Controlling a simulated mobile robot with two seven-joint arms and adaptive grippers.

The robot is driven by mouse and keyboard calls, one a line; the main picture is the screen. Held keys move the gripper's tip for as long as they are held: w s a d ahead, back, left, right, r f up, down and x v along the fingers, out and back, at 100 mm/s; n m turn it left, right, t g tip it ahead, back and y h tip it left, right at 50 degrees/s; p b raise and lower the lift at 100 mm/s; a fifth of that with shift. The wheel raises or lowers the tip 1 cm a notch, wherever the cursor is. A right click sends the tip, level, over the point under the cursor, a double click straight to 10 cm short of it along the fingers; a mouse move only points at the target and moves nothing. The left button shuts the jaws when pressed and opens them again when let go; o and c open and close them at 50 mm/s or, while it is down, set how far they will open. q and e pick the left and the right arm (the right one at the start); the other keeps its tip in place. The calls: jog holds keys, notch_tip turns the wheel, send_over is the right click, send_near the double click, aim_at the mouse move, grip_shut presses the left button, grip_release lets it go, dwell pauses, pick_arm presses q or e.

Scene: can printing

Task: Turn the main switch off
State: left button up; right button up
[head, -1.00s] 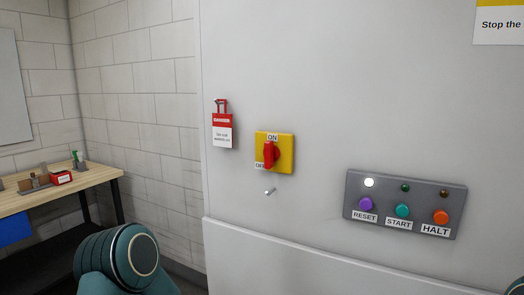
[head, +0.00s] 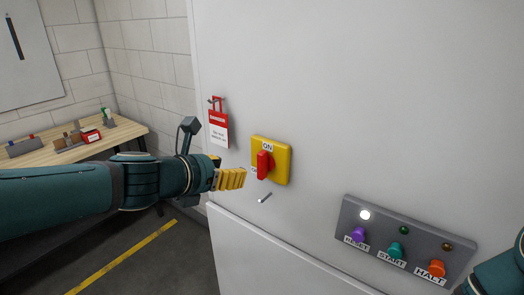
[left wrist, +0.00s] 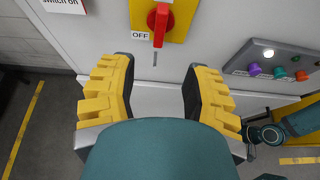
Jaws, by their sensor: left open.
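The main switch is a red handle (head: 263,165) on a yellow plate (head: 284,163) on the white cabinet front. The handle stands upright, pointing to the ON label. In the left wrist view the red handle (left wrist: 160,24) is at the top centre, with the OFF label (left wrist: 140,35) beside it. My left gripper (head: 242,178) is just left of the plate, apart from it. In the left wrist view its yellow fingers (left wrist: 155,92) are spread with nothing between them. Part of my right arm (head: 505,273) shows at the lower right; its gripper's state is not visible.
A red-and-white danger tag (head: 218,129) hangs on a hook left of the switch. A small metal peg (head: 265,197) sticks out below it. A grey button panel (head: 404,225) is at lower right. A wooden bench (head: 123,130) stands behind left.

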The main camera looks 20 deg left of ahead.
aim_at(259, 163)
pick_arm(q)
jog(key=b+x, duration=0.1)
jog(key=x, duration=0.3)
jog(key=b+x, duration=0.2)
jog(key=x, duration=0.2)
jog(key=r+b+x, duration=0.1)
jog(key=b+x, duration=0.1)
jog(key=x, duration=0.2)
jog(key=shift+w, duration=0.2)
jog(key=shift+w+d+f, duration=0.15)
jog(key=shift+w+d, duration=0.15)
jog(key=shift+w, duration=0.35)
jog(key=shift+s, duration=0.1)
jog(key=c, duration=0.8)
jog(key=shift+s+a, duration=0.1)
jog(key=shift+s, duration=0.05)
grip_shut()
